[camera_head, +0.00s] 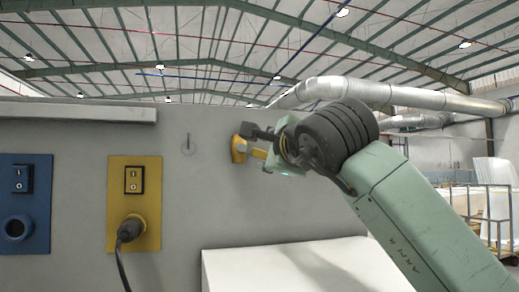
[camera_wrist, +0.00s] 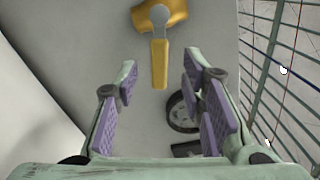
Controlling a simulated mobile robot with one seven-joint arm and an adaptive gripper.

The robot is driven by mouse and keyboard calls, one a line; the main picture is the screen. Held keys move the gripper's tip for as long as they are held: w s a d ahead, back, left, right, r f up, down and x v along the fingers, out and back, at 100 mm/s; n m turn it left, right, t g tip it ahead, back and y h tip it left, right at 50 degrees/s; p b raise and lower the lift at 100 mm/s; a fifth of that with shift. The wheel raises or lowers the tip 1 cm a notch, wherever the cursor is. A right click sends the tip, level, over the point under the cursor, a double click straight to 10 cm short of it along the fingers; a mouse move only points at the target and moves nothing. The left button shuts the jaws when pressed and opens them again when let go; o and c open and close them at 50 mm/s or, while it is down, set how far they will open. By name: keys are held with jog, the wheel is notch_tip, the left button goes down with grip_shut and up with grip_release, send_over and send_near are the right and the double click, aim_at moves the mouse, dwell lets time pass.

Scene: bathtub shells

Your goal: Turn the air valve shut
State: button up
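The air valve (camera_head: 238,149) is a yellow body on the grey wall panel, partly hidden by my gripper in the head view. In the wrist view the valve body (camera_wrist: 174,14) is at the top, with a grey round hub. Its yellow handle (camera_wrist: 160,66) points down the picture, towards my palm. My gripper (camera_wrist: 160,72) is open, with purple pads on either side of the handle and a visible gap to each. In the head view my gripper (camera_head: 257,138) is at the valve; the handle's contact with it cannot be told there.
A dark-rimmed round part (camera_wrist: 181,112) lies near my right finger in the wrist view. Left of the valve are a small hook (camera_head: 188,145), a yellow switch plate (camera_head: 150,180) with a plugged cable, and a blue plate (camera_head: 38,190). A white block (camera_head: 300,268) stands below.

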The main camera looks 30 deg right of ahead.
aim_at(261, 153)
jog(key=p+x, duration=0.1)
jog(key=x, duration=0.3)
jog(key=shift+w+r, duration=0.1)
jog(key=shift+w, duration=0.2)
jog(key=shift+p+x, duration=0.4)
jog(key=shift+x, duration=0.35)
jog(key=shift+c, duration=0.2)
grip_shut()
